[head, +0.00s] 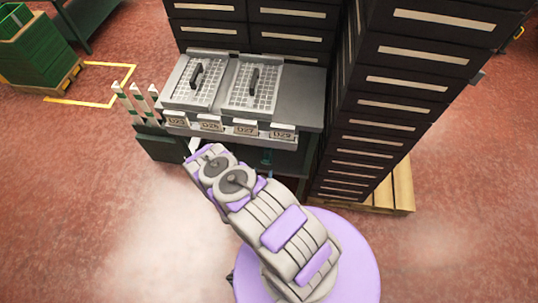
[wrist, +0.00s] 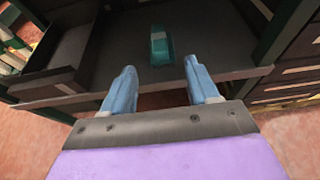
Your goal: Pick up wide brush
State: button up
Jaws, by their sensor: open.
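A teal block-like object, which looks like the brush (wrist: 159,48), lies on a dark shelf (wrist: 215,42) in the wrist view. Its bristles cannot be made out. My gripper (wrist: 160,84) is open and empty, its two blue fingers spread wide and pointing at the shelf. The teal object sits beyond the fingertips, roughly centred between them and apart from both. In the head view a small teal patch (head: 267,157) shows under the bench, and my arm hides most of that lower shelf and my fingers.
A grey bench (head: 312,98) holds two grid-topped trays (head: 252,84) above the lower shelf. A dark bin (wrist: 66,60) stands left of the teal object. Tall dark drawer cabinets (head: 385,100) stand at right. Red floor in front is clear.

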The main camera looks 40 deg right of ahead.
aim_at(267, 156)
jog(key=b+x, duration=0.2)
jog(key=x, duration=0.8)
jog(key=shift+w+a, duration=0.1)
jog(key=shift+w, duration=0.05)
jog(key=shift+w+d+f, duration=0.15)
jog(key=shift+w+d, duration=0.05)
jog(key=shift+d, duration=0.2)
jog(key=b+x, duration=0.2)
jog(key=x, duration=0.1)
jog(key=shift+w+a+f, duration=0.1)
jog(key=shift+a+f, duration=0.05)
jog(key=shift+f, duration=0.2)
jog(key=shift+w+d+f, duration=0.2)
jog(key=shift+w+d, duration=0.1)
jog(key=shift+d, duration=0.4)
jog(key=shift+a, duration=0.25)
jog(key=c, duration=0.5)
jog(key=shift+d, duration=0.1)
jog(key=shift+c, duration=0.8)
